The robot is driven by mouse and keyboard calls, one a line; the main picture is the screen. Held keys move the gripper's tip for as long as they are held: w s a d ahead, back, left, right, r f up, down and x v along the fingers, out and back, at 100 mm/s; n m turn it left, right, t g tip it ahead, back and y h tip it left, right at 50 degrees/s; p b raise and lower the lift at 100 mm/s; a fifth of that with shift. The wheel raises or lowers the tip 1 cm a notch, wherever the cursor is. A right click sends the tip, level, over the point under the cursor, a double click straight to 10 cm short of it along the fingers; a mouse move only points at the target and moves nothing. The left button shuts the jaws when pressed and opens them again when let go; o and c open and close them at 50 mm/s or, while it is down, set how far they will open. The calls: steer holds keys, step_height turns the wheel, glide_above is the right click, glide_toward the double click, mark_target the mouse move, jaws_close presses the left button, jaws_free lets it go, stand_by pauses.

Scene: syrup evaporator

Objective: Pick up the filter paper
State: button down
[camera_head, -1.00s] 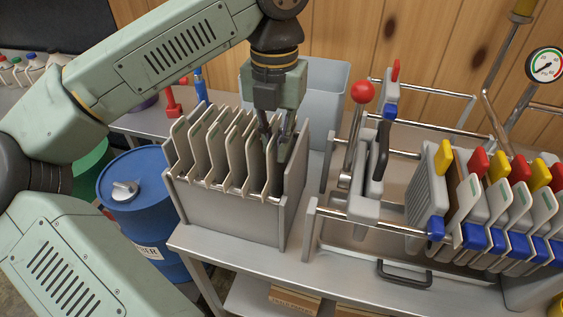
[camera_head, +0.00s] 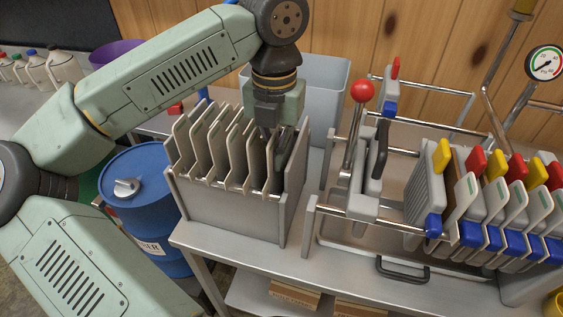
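Several thin, beige-grey upright sheets (camera_head: 237,158), likely the filter papers, stand in a row in a grey slotted rack (camera_head: 232,215) on the metal table. My gripper (camera_head: 275,142) points down at the right end of the row, its fingertips low among the rightmost sheets. Its fingers seem to be on either side of the top of the last sheet, but they are partly hidden. I cannot tell whether they touch or grip it.
A filter press (camera_head: 440,190) with plates, red, yellow and blue handles and a red-knobbed lever (camera_head: 362,93) stands to the right. A grey bin (camera_head: 328,90) is behind the rack. A blue barrel (camera_head: 145,200) is at left, and a wooden wall is behind.

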steer(key=shift+r, duration=0.15)
step_height(320, 180, up, 18)
stand_by(0.7)
steer(key=shift+r+p, duration=0.35)
steer(key=shift+p, duration=0.25)
stand_by(0.9)
